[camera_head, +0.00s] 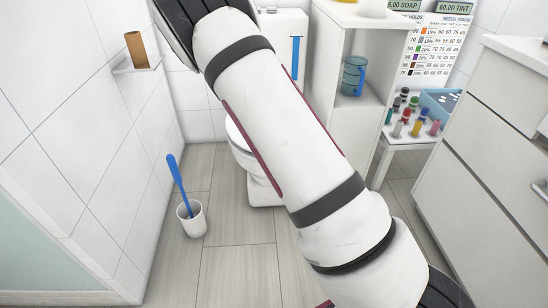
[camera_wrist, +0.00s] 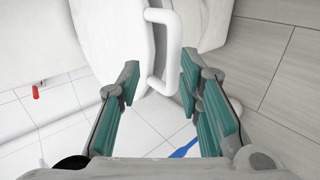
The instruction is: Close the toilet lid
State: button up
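The toilet (camera_head: 262,188) stands on the floor in the head view, and my arm hides most of it. A white panel (camera_wrist: 112,35) with a white U-shaped handle (camera_wrist: 163,82) fills the upper middle of the wrist view; it looks like the toilet lid, raised. A rounded white part (camera_wrist: 205,22) beside it looks like the toilet. My gripper (camera_wrist: 160,70) is open, with its teal fingers wide apart. In the picture the handle lies between the fingertips, with gaps on both sides; whether it is at their depth I cannot tell. My gripper is out of the head view.
A toilet brush (camera_head: 173,185) stands in a white holder (camera_head: 192,220) left of the toilet. A wall shelf (camera_head: 137,66) holds a brown tube (camera_head: 137,48). A white shelf unit (camera_head: 333,125), a low table with bottles (camera_head: 412,142) and drawers (camera_head: 480,150) line the right. Floor in front is clear.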

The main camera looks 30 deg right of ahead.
jog(key=v, duration=1.1)
jog(key=shift+s, duration=0.1)
jog(key=shift+d+r+m, duration=0.1)
jog(key=shift+r+m, duration=0.05)
jog(key=shift+m, duration=0.15)
grip_shut()
jog(key=w+d+r+m+g+y+p, duration=0.1)
jog(key=w+r+m+g+p, duration=0.2)
jog(key=m, duration=0.9)
jog(key=w+d+m+g+y+p, duration=0.15)
jog(key=m+p, duration=0.45)
jog(key=m, duration=0.6)
jog(key=w+d+r+m+g+y+p, duration=0.1)
jog(key=w+r+m+g+p, duration=0.2)
jog(key=m, duration=0.8)
jog(key=shift+h, duration=0.25)
jog(key=w+f+b, duration=0.1)
jog(key=f, duration=0.3)
jog(key=f+b, duration=0.1)
jog(key=f, duration=0.4)
jog(key=w+f+b, duration=0.1)
jog(key=f, duration=0.4)
jog(key=shift+w+d+f, duration=0.15)
jog(key=shift+w+d, duration=0.1)
jog(key=shift+w, duration=0.1)
